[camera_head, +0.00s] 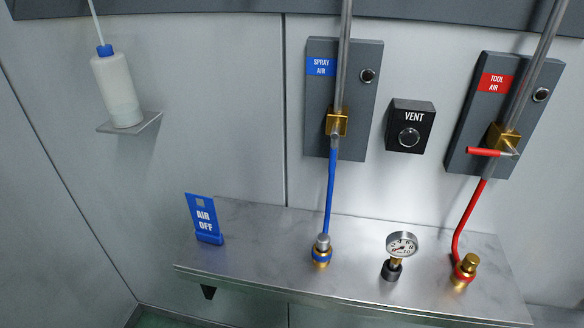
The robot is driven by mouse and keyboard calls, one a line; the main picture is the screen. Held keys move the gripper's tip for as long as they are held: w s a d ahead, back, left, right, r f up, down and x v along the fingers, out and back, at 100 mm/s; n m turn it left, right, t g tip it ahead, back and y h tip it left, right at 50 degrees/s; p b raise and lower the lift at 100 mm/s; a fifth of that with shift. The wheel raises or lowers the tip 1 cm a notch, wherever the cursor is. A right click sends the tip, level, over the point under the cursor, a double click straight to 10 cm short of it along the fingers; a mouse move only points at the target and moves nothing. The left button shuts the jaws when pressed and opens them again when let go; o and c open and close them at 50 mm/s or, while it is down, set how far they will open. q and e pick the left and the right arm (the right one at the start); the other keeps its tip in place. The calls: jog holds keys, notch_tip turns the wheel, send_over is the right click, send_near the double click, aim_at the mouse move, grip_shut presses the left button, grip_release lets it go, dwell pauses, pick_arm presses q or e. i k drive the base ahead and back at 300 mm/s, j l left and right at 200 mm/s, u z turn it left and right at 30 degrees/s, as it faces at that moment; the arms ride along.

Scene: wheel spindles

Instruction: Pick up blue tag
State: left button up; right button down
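The blue tag (204,219) reads "AIR OFF" in white. It stands upright, leaning back a little, at the left end of the metal shelf (270,250). Its foot rests in or on a blue base on the shelf; I cannot tell whether the two are separate parts. Nothing touches it from above. Neither of my grippers shows in the head view, so I cannot see what they hold.
Right of the tag stand a blue-hose fitting (321,250), a pressure gauge (402,245) and a red-hose fitting (465,270). Above are the spray air panel (319,110), vent box (410,125) and tool air panel (470,110). A bottle (117,90) sits upper left.

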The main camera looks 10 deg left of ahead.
aim_at(206, 220)
jog(key=j+z, duration=0.3)
jog(key=k+j+z, duration=0.1)
jog(key=j+z, duration=0.2)
jog(key=j, duration=0.15)
jog(key=k+j+z, duration=0.15)
jog(key=j+z, duration=0.15)
jog(key=k+j+z, duration=0.15)
jog(key=j+z, duration=0.15)
jog(key=j, duration=0.15)
